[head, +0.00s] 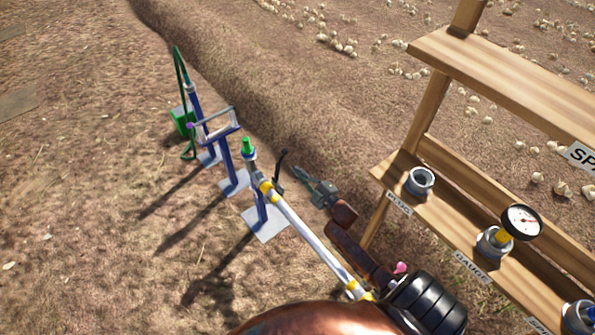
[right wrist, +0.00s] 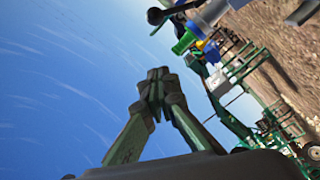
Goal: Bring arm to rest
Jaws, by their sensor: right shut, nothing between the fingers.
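My right gripper (head: 296,172) reaches in from the lower right in the head view. It is beyond the long grey pipe (head: 310,235) with yellow bands and close to the black lever (head: 281,165). I cannot tell whether it touches the lever. In the right wrist view the fingers of my right gripper (right wrist: 155,88) are together at the tips, with nothing between them. They point up toward the sky. My left gripper is not in view.
Blue posts (head: 227,160) on grey base plates stand left of the pipe. A green fitting (head: 247,146) tops the nearest post. A wooden shelf (head: 500,70) at right holds a grey fitting (head: 420,182) and a dial gauge (head: 521,222). Open soil lies at left.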

